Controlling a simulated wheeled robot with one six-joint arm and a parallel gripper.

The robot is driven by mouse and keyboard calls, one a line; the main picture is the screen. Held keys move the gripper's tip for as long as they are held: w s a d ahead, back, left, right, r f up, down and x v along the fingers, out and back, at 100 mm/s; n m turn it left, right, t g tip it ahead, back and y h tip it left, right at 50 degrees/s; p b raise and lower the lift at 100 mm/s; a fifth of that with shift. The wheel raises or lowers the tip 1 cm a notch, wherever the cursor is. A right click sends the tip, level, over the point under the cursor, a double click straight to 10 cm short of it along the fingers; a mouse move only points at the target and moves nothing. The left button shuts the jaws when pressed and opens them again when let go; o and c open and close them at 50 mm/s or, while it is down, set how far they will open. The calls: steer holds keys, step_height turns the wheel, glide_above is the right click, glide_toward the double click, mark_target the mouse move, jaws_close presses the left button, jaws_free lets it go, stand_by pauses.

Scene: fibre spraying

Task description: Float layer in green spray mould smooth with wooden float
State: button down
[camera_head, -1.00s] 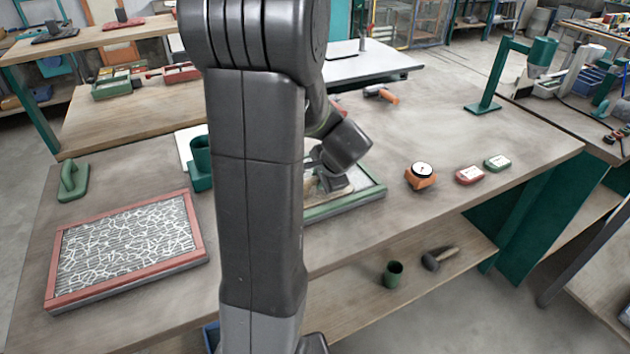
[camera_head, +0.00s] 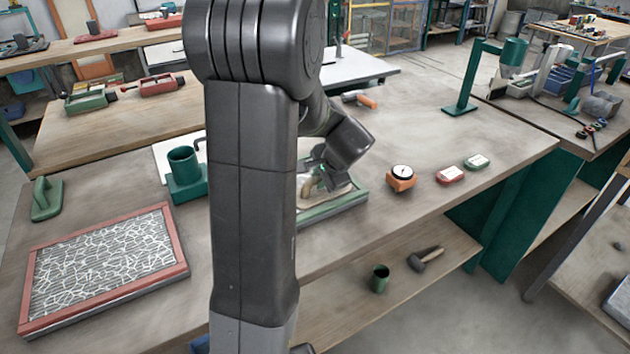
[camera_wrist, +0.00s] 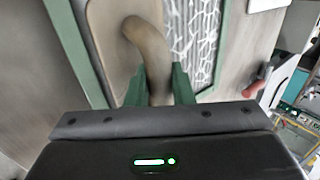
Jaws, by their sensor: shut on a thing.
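My gripper (camera_wrist: 156,84) is shut on the curved wooden handle of the wooden float (camera_wrist: 150,50), with one green finger on each side. The float's flat wooden base lies inside the green spray mould (camera_wrist: 226,35), over part of its layer. White, web-like fibres on a grey ribbed surface show in the mould to the right of the float. In the head view, the green spray mould (camera_head: 335,208) is half hidden behind my arm, and my gripper (camera_head: 312,182) is over it. I cannot tell how firmly the float touches the layer.
A red-framed mould (camera_head: 180,250) with white fibres lies on the bench at left. A green float (camera_head: 46,200) and a green cup holder (camera_head: 186,175) stand behind it. An orange dial gauge (camera_head: 401,179) and red and green small boxes (camera_head: 450,175) sit right of the green mould.

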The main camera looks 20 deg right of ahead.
step_height(320, 180, up, 7)
steer(key=p, duration=0.5)
stand_by(0.3)
steer(key=shift+w, duration=0.1)
steer(key=w+a+p, duration=0.2)
steer(key=w, duration=0.8)
steer(key=shift+d+f+b, duration=0.15)
steer(key=shift+f+b, duration=1.35)
steer(key=shift+f, duration=0.2)
steer(key=shift+d+f+b, duration=0.15)
steer(key=shift+f+b, duration=1.35)
steer(key=shift+f, duration=0.15)
steer(key=shift+f, duration=0.15)
steer(key=shift+a, duration=0.1)
